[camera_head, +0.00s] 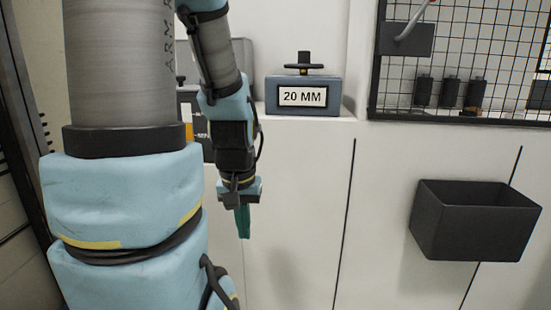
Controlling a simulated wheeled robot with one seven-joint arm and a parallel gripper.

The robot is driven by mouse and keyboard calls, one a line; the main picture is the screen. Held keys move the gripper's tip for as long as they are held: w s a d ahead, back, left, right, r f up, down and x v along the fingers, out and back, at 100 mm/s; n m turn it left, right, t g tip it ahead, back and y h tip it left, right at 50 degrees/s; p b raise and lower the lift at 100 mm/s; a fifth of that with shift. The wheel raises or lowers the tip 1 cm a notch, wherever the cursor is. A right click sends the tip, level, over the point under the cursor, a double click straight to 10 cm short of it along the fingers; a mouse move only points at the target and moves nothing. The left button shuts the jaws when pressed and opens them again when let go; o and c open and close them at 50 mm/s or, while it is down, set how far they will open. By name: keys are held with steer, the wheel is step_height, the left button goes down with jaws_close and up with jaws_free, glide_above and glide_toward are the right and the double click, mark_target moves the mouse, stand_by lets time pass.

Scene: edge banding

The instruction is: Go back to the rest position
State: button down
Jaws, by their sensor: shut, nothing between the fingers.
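My gripper (242,222) hangs at the end of my arm, left of the picture's middle, pointing down. Its greenish fingers are together with nothing seen between them. It is in front of a pale cabinet front (300,220) and touches nothing that I can see. My large blue and grey arm links fill the left part of the view and hide what lies behind them.
A blue-grey block labelled "20 MM" (303,110) with a black knob stands on a white ledge. A black open bin (475,220) is at the right. A black mesh panel (480,60) holds dark cylinders. Open room lies between my gripper and the bin.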

step_height(320, 180, up, 17)
steer(key=p, duration=1.5)
steer(key=shift+f, duration=0.15)
steer(key=c, duration=1.5)
jaws_free()
